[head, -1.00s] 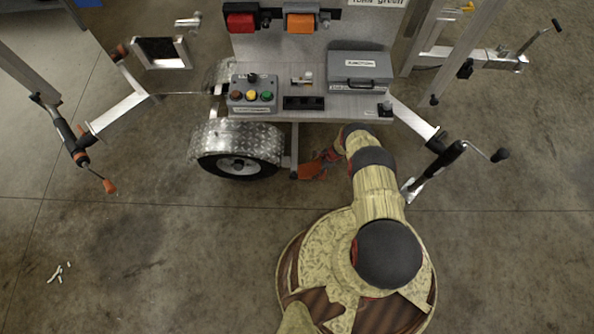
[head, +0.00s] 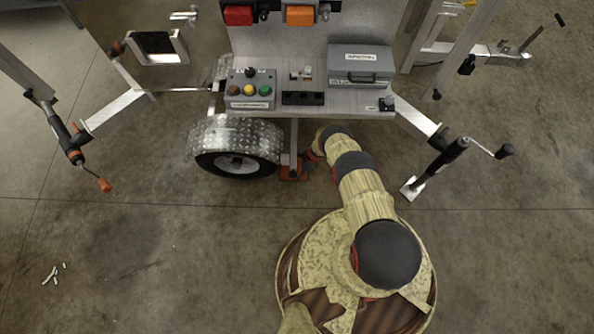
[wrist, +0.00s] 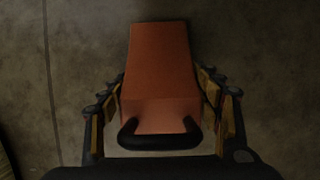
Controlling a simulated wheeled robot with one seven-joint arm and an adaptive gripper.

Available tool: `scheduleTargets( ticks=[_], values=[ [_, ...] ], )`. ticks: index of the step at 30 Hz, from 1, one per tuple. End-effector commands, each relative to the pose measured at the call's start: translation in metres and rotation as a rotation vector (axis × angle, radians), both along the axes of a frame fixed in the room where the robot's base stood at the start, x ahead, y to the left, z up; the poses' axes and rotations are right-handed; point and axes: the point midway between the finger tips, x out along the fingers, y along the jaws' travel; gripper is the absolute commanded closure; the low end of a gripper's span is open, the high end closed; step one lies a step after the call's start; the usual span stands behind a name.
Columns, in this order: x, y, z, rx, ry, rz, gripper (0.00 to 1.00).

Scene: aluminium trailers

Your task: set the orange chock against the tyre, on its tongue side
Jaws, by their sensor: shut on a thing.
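The orange chock (head: 291,173) is just right of the tyre (head: 237,166) in the head view, near the trailer's lower frame. I cannot tell whether it touches the tyre or rests on the floor. In the wrist view the chock (wrist: 161,62) is a block with a black handle (wrist: 160,140) at its near end. My gripper (wrist: 162,88) is shut on it, a finger on each side. In the head view my gripper (head: 310,160) is partly hidden by my arm and the trailer. The tyre sits under a diamond-plate mudguard (head: 235,135).
The trailer deck (head: 340,105) with a control box (head: 250,90) and a grey case (head: 360,66) overhangs close to my arm. A jack leg (head: 438,168) stands to the right, another crank (head: 90,165) to the left. Small white pieces (head: 54,273) lie on otherwise clear floor.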

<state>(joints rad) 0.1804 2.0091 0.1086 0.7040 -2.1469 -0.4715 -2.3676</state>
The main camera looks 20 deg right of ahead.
Motion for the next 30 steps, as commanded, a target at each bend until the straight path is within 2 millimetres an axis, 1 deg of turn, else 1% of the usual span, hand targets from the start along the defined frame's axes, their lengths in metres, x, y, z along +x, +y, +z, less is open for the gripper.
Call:
scheduleTargets(
  ticks=[1, 5, 9, 10, 19, 30],
  values=[
    [0.0055, -0.0011, 0.0018, -0.003, -0.008, 0.0, 0.89],
    [0.0061, -0.0014, 0.0033, -0.004, -0.009, -0.001, 0.89],
    [0.0051, -0.0012, 0.0008, -0.003, -0.008, -0.001, 0.89],
    [0.0041, -0.0011, 0.0, -0.003, -0.007, -0.001, 0.36],
    [0.0038, -0.0011, 0.0001, -0.003, -0.006, 0.0, 0.19],
    [0.004, -0.0012, 0.0014, -0.003, -0.006, 0.0, 0.18]
  ],
)
